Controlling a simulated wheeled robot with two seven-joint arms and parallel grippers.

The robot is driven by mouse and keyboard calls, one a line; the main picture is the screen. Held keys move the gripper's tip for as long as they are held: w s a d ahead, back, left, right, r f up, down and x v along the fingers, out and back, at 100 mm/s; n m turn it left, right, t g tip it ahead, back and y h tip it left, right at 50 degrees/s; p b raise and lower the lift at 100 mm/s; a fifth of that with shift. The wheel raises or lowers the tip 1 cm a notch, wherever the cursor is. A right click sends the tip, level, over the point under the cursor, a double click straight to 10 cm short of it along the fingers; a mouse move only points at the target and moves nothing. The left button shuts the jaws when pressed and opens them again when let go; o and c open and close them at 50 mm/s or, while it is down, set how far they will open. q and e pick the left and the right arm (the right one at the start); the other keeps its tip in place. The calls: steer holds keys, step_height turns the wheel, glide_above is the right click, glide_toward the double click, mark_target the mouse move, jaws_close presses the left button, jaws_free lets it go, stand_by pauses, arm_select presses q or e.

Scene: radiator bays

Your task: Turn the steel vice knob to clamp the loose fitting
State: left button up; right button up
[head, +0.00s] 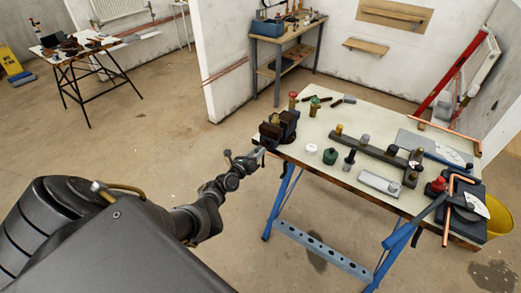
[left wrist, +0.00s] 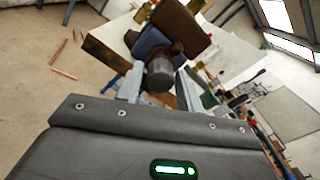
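The dark vice (head: 278,131) sits at the near-left corner of the workbench. A small brass fitting (head: 275,118) shows at its jaws, and brass also shows behind the vice in the left wrist view (left wrist: 143,12). My left gripper (head: 257,155) reaches the vice from the lower left. In the left wrist view the round steel vice knob (left wrist: 160,74) lies between my two finger tips (left wrist: 160,80). The fingers stand on either side of it with what looks like a narrow gap, so the gripper appears open around the knob. My right gripper is not in view.
The pale workbench (head: 325,125) on blue trestles holds a green pot (head: 330,156), a long dark bar (head: 370,146) with fittings, and copper pipe (head: 450,205). A yellow bucket (head: 497,215) stands at the right.

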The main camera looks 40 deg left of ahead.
arm_select(q)
jaws_close()
steer(key=m+b, duration=0.3)
steer(key=m, duration=2.8)
steer(key=shift+f, duration=0.2)
steer(key=shift+c, duration=0.4)
jaws_free()
steer(key=shift+o, duration=1.2)
steer(key=shift+s+a+r, duration=0.1)
steer(key=shift+r, duration=0.05)
